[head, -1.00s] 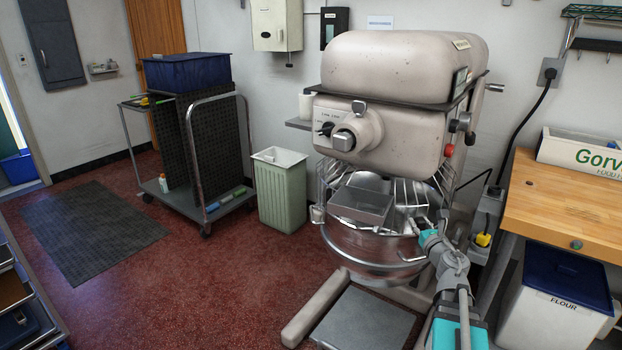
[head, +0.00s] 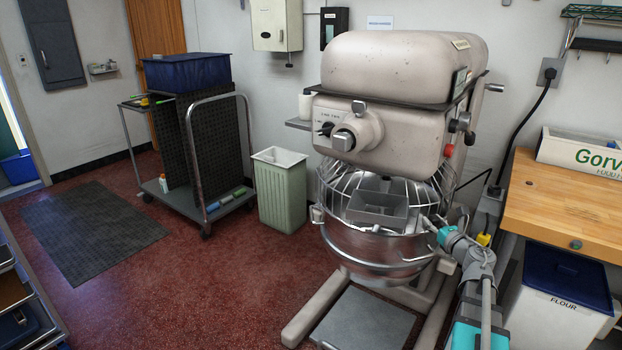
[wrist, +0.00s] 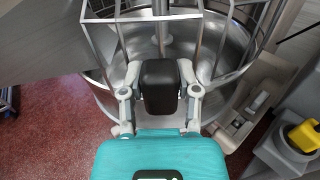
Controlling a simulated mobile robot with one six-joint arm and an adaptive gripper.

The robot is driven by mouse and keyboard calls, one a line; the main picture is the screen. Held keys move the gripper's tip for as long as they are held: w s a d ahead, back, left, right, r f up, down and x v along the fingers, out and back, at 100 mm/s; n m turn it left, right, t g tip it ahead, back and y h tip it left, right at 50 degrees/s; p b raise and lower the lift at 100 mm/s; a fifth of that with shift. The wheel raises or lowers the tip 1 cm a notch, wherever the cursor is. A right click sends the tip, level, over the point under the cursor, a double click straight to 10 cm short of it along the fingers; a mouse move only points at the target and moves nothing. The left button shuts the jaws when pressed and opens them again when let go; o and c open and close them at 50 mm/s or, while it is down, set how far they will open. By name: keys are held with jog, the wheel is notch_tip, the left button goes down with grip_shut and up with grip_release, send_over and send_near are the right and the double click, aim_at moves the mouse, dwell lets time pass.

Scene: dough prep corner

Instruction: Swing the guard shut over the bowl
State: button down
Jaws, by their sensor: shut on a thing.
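The wire guard (head: 335,188) sits around the top of the steel bowl (head: 375,250), under the head of the mixer (head: 385,115). A grey metal chute (head: 378,210) on the guard is at the bowl's front. My gripper (head: 436,226) is at the right front of the bowl rim. In the wrist view, my gripper (wrist: 160,75) is shut on a black handle (wrist: 160,95), with one finger on each side. Guard wires (wrist: 150,17) are just beyond the handle, and the bowl's inside (wrist: 225,50) shows past it.
A wooden bench (head: 565,205) and a flour bin (head: 555,310) stand right of my arm. A green bin (head: 281,190) and a cart (head: 185,200) stand to the left. A yellow-topped object (wrist: 305,135) is close by on the right.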

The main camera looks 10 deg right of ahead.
jog(key=shift+w+d+y, duration=0.1)
jog(key=shift+d+y, duration=0.3)
jog(key=shift+d, duration=0.15)
jog(key=shift+d+n, duration=0.1)
jog(key=shift+n, duration=0.2)
jog(key=shift+w+d+n+g+y, duration=0.25)
jog(key=shift+d+y, duration=0.25)
jog(key=shift+d, duration=0.3)
jog(key=shift+w+d+n+g+y, duration=0.15)
jog(key=shift+d+n+y, duration=0.3)
jog(key=shift+d, duration=0.35)
jog(key=shift+c, duration=1.6)
grip_release()
jog(key=shift+y, duration=0.25)
jog(key=shift+a, duration=0.15)
jog(key=shift+s+a, duration=0.2)
jog(key=shift+a, duration=1.25)
jog(key=shift+s+a, duration=0.15)
jog(key=shift+a, duration=1.25)
